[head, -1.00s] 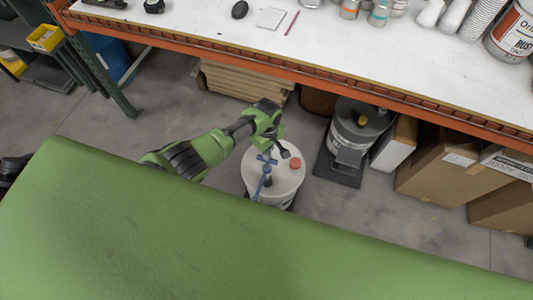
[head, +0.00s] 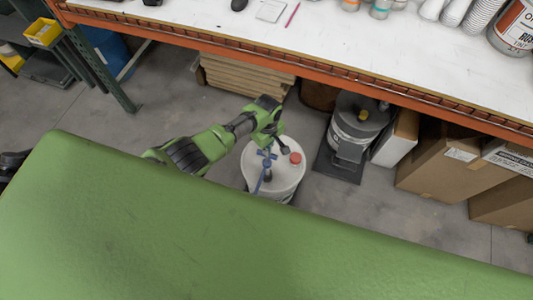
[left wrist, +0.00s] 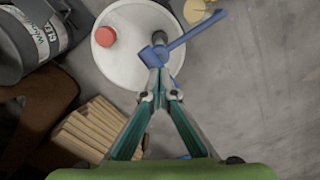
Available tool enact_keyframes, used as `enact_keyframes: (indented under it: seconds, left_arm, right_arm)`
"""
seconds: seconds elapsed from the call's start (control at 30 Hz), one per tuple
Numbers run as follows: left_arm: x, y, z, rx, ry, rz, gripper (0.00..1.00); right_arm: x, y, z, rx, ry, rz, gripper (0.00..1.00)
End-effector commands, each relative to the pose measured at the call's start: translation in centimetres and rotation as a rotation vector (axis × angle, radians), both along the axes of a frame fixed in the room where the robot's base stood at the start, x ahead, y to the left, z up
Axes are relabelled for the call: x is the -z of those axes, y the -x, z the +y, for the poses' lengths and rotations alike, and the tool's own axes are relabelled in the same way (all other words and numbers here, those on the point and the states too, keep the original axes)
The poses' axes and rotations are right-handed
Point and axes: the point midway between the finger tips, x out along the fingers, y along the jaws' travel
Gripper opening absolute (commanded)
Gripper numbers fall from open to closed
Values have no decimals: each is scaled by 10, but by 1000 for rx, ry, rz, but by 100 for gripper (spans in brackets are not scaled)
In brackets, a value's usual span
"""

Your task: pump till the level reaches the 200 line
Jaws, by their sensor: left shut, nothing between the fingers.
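A white round drum (head: 255,165) with a red cap (head: 295,158) stands on the floor. A blue hand pump (head: 267,162) rises from its lid. In the left wrist view, the drum (left wrist: 118,62), red cap (left wrist: 105,37) and blue pump (left wrist: 190,35) with its long lever show close up. My left gripper (head: 283,148) is over the drum; in the left wrist view its fingertips (left wrist: 158,88) are together, in front of or at the pump head. It is shut and empty; I cannot tell whether it touches the pump. No level or 200 line is visible. My right gripper is not in view.
A white-topped bench (head: 215,25) with an orange edge runs above the drum. Under it are stacked wooden planks (head: 240,78), a grey drum (head: 357,120) on a dark base, and cardboard boxes (head: 435,165). The concrete floor left of the arm is clear.

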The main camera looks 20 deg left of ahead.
Motion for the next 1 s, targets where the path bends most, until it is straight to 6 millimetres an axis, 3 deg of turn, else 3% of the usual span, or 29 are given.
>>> enact_keyframes:
  seconds: [0.67, 0.87, 1.0]
  left_arm:
    - [52, 0, 0, 0, 1, -1, 0]
    - [43, 0, 0, 1, 1, -1, 0]
    - [27, 0, -1, 1, 1, 0, 0]
  right_arm:
    - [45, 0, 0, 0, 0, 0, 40]
    - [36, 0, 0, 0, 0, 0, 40]
    - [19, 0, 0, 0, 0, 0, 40]
